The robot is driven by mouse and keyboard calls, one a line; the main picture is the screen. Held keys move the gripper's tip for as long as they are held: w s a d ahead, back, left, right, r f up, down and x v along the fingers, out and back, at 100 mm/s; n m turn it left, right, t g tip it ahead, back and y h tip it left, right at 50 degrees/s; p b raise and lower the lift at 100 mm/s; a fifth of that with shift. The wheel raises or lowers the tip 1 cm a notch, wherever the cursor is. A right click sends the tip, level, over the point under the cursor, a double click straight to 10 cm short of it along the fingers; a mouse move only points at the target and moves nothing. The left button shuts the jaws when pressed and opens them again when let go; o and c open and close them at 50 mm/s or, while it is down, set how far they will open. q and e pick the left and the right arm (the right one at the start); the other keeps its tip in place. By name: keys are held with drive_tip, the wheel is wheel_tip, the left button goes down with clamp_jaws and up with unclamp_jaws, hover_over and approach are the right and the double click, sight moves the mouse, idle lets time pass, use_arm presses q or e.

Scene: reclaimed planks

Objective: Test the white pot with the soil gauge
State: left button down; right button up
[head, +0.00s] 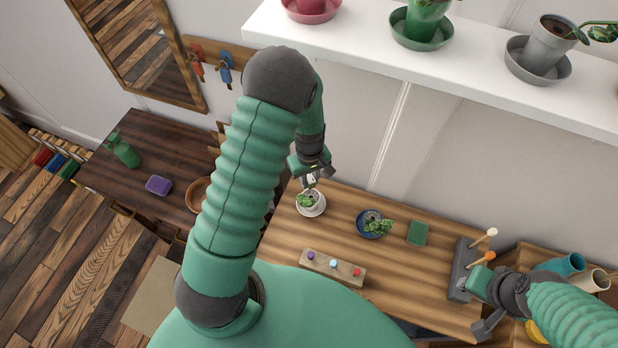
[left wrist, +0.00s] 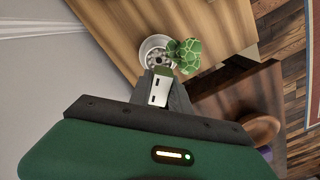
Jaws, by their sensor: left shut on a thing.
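The white pot (head: 311,204) stands on a white saucer at the left of the plank table, with a small green plant in it. It also shows in the left wrist view (left wrist: 154,52), with its plant to the right. My left gripper (head: 313,174) is just above this pot, shut on the soil gauge, whose pale body (left wrist: 160,88) with dark slots shows between the fingers and points at the pot. Whether its tip is in the soil is hidden. My right gripper (head: 482,302) is at the table's right end beside a grey stand; its fingers are unclear.
A blue pot (head: 372,226) with a plant, a green pad (head: 418,233) and a wooden block (head: 333,268) with coloured knobs are on the table. The grey stand (head: 463,268) holds orange- and white-tipped sticks. A white shelf (head: 450,75) with potted plants overhangs behind.

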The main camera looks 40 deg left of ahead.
use_arm(q)
drive_tip(key=shift+a+f, duration=0.1)
drive_tip(key=shift+a, duration=0.35)
drive_tip(key=shift+d, duration=0.85)
use_arm(e)
drive_tip(key=shift+r, duration=0.15)
use_arm(q)
drive_tip(key=shift+a+f, duration=0.1)
drive_tip(key=shift+a, duration=0.25)
use_arm(e)
drive_tip(key=shift+a, duration=0.35)
use_arm(q)
drive_tip(key=shift+d+f, duration=0.2)
drive_tip(key=shift+f, duration=0.3)
use_arm(e)
drive_tip(key=shift+d+f, duration=0.25)
drive_tip(key=shift+f, duration=0.15)
use_arm(q)
drive_tip(key=shift+f+b, duration=0.1)
drive_tip(key=shift+b, duration=0.2)
drive_tip(key=shift+a+f, duration=0.1)
drive_tip(key=shift+f, duration=0.25)
use_arm(e)
drive_tip(key=shift+a+f, duration=0.15)
drive_tip(key=shift+f, duration=0.1)
use_arm(q)
drive_tip(key=shift+f+b, duration=0.1)
drive_tip(key=shift+b, duration=0.2)
use_arm(e)
drive_tip(key=shift+f, duration=0.1)
